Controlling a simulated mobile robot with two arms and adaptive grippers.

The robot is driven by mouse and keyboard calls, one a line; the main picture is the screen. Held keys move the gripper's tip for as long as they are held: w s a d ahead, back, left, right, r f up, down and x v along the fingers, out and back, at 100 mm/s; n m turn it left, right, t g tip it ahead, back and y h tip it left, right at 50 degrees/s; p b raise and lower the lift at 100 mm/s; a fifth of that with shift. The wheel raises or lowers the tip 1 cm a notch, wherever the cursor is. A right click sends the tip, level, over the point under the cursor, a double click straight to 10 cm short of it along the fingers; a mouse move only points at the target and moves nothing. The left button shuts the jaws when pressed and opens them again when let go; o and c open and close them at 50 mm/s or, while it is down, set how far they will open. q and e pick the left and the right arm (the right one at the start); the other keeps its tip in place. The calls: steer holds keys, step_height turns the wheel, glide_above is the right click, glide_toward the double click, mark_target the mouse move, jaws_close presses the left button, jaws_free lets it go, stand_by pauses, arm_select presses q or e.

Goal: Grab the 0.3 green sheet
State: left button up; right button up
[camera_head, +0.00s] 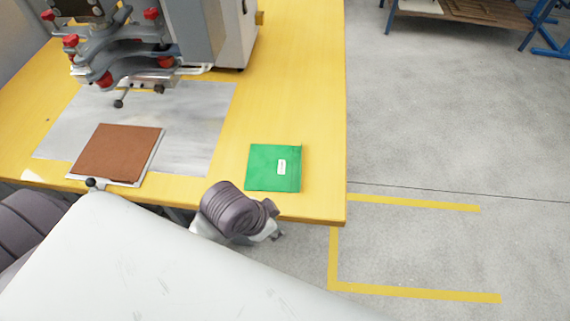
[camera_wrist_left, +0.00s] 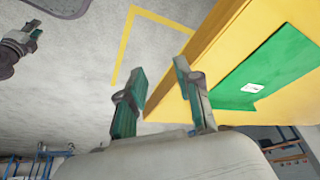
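The green sheet (camera_head: 262,170) lies flat on the yellow table near its front right corner. It has a small white label whose text is too small to read. In the left wrist view the green sheet (camera_wrist_left: 285,62) shows at the right, on the table top. My left gripper (camera_wrist_left: 160,68) is open and empty, its two fingers apart, off the table's edge and clear of the sheet. In the head view my left wrist hides most of it, just in front of the table edge. What looks like my right gripper (camera_wrist_left: 18,45) shows at the upper left of the wrist view; its fingers are unclear.
A brown square sheet (camera_head: 118,152) lies on a pale plate at the table's left. A grey machine (camera_head: 205,35) with red knobs stands behind it on the yellow table (camera_head: 300,60). The floor to the right is clear, with yellow lines. Another workbench (camera_head: 470,10) stands far back.

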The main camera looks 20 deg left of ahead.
arm_select(q)
steer(key=w+d+r+m, duration=0.1)
steer(key=w+d+m, duration=0.1)
steer(key=w+m, duration=0.1)
steer(key=w+d+r+m+g+h, duration=0.1)
steer(key=w+d+r+m, duration=0.1)
steer(key=m, duration=0.4)
steer(key=w+d+r+m, duration=0.1)
steer(key=w+d+m, duration=0.3)
steer(key=shift+r+m+g+h, duration=0.25)
steer(key=shift+m+g+h, duration=0.05)
steer(key=w+a+r+m+g+y, duration=0.2)
steer(key=w+a+r+m+y, duration=0.2)
steer(key=w+a+r+m, duration=0.65)
steer(key=m, duration=0.1)
glide_above(301, 164)
step_height(301, 164, down, 10)
steer(key=shift+s+d+f, duration=0.1)
steer(key=shift+s+d, duration=0.05)
step_height(301, 164, down, 5)
steer(key=shift+r, duration=0.1)
steer(key=shift+c, duration=0.3)
jaws_close()
